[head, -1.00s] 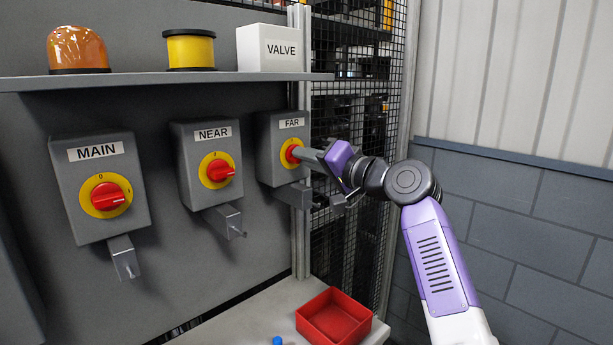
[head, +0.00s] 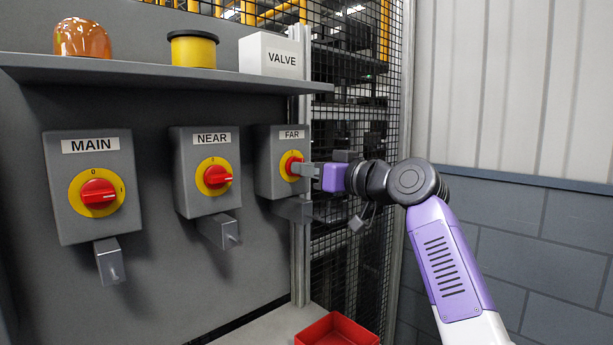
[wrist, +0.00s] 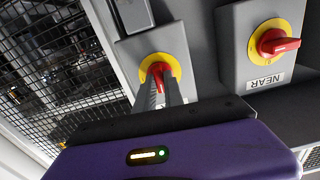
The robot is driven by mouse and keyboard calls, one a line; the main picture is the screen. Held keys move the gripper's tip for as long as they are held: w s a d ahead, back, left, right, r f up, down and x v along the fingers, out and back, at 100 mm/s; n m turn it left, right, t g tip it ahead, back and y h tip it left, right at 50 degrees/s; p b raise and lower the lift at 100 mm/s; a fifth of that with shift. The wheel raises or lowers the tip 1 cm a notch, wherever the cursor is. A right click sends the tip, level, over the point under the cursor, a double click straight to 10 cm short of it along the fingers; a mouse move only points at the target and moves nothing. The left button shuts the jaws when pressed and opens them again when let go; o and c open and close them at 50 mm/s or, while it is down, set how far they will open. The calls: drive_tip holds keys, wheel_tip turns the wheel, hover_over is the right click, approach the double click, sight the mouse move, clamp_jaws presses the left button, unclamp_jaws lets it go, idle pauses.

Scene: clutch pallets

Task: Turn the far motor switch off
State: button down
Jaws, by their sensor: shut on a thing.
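The grey box labelled FAR (head: 268,170) is on the panel at the right end of the row. It carries a round yellow plate with a red knob (head: 291,165). My gripper (head: 299,169) reaches it from the right, its fingers at the knob. In the wrist view the two fingers (wrist: 161,88) are shut on the red knob (wrist: 160,71), one on each side, in front of the yellow plate (wrist: 168,63). The fingers hide part of the knob, and its exact pointing direction is hard to read.
Left of it are the NEAR switch (head: 214,176) and the MAIN switch (head: 98,192), with grey hasps below. A shelf (head: 150,72) above holds an orange lamp (head: 82,39), a yellow spool (head: 192,49) and a VALVE box (head: 271,54). A red tray (head: 337,331) sits below.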

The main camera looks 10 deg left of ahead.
drive_tip(key=shift+f+n, duration=0.15)
drive_tip(key=shift+n, duration=0.35)
drive_tip(key=c, duration=1.4)
unclamp_jaws()
drive_tip(key=shift+c, duration=0.2)
drive_tip(key=b+v, duration=0.1)
drive_tip(key=v, duration=0.6)
drive_tip(key=shift+s+d, duration=0.25)
drive_tip(key=shift+d, duration=0.1)
